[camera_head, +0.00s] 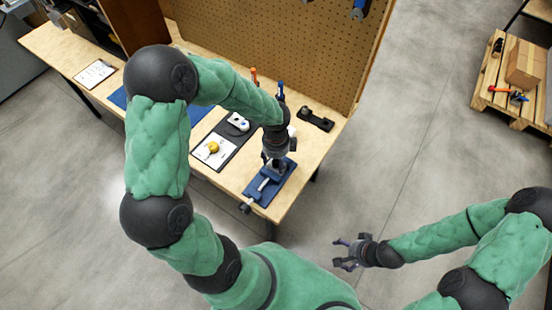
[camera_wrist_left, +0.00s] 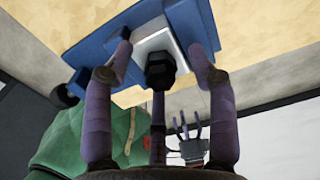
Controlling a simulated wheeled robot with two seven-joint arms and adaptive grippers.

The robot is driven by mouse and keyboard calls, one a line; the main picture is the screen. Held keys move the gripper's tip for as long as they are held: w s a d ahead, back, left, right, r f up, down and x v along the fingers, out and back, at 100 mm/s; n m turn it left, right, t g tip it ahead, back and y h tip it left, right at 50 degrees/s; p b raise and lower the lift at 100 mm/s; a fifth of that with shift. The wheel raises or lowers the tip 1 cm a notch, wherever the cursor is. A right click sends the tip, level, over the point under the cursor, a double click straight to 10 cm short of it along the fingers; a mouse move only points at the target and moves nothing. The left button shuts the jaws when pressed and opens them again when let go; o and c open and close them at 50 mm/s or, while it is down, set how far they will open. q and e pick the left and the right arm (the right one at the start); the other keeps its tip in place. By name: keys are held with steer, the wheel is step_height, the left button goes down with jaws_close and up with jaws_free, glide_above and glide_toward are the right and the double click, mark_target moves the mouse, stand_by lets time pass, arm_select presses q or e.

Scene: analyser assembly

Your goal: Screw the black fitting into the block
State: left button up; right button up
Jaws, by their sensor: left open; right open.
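The black fitting (camera_wrist_left: 160,68) shows in the left wrist view, in front of the pale block (camera_wrist_left: 152,38). Whether it is seated in the block cannot be told. The block is at the blue vise (camera_wrist_left: 192,22), which stands on the table's near right corner and also shows in the head view (camera_head: 270,184). My left gripper (camera_head: 274,164) is over the vise, its fingers (camera_wrist_left: 160,58) open around the fitting with visible gaps at both sides. In the head view the gripper hides the fitting. My right gripper (camera_head: 347,254) is open and empty, off the table over the floor.
On the wooden table (camera_head: 312,151), a dark mat (camera_head: 224,131) with a white part (camera_head: 238,121) and a yellow round part (camera_head: 212,147) lies left of the vise. A black bracket (camera_head: 316,119) lies behind, near the pegboard (camera_head: 290,45). Upright orange and blue-handled tools stand beyond my left gripper.

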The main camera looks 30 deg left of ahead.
arm_select(q)
jaws_close()
steer(key=shift+r+m+p, duration=0.15)
steer(key=shift+m+p, duration=0.75)
steer(key=shift+p, duration=0.15)
steer(key=shift+m+p, duration=0.65)
steer(key=shift+m, duration=0.45)
steer(key=shift+m+p, duration=0.8)
steer(key=shift+p, duration=0.2)
steer(key=shift+m, duration=0.3)
steer(key=shift+f, duration=0.2)
steer(key=shift+c, duration=0.3)
jaws_free()
steer(key=shift+a, duration=0.1)
steer(key=shift+o, duration=0.3)
